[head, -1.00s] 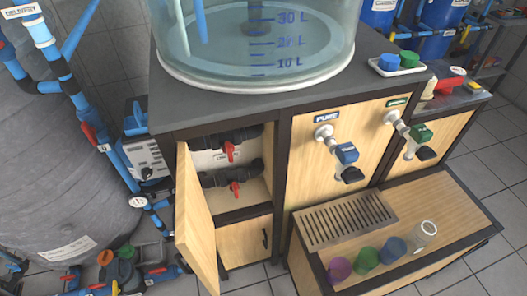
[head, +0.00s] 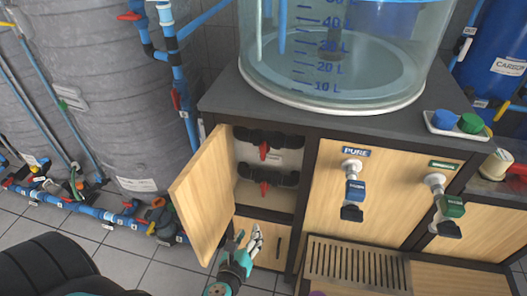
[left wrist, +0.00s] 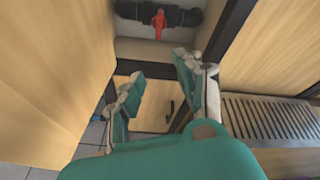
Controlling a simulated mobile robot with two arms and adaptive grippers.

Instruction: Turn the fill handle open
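Inside the open cabinet, two black pipe valves carry red handles, an upper handle (head: 263,151) and a lower handle (head: 264,188). I cannot read which one is the fill handle. One red handle (left wrist: 158,23) on a black pipe shows at the top of the left wrist view, pointing downward. My left gripper (head: 247,238) is in front of the cabinet, below the lower handle and apart from it. In the left wrist view the gripper (left wrist: 162,85) has its two fingers spread with nothing between them. My right gripper is not in view.
The cabinet's wooden door (head: 203,195) stands open just left of my gripper. A lower drawer front (head: 262,247) is behind it. Right are the PURE tap (head: 354,190), a green-handled tap (head: 449,205) and a slatted drain grate (head: 355,264). A clear tank stands on top.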

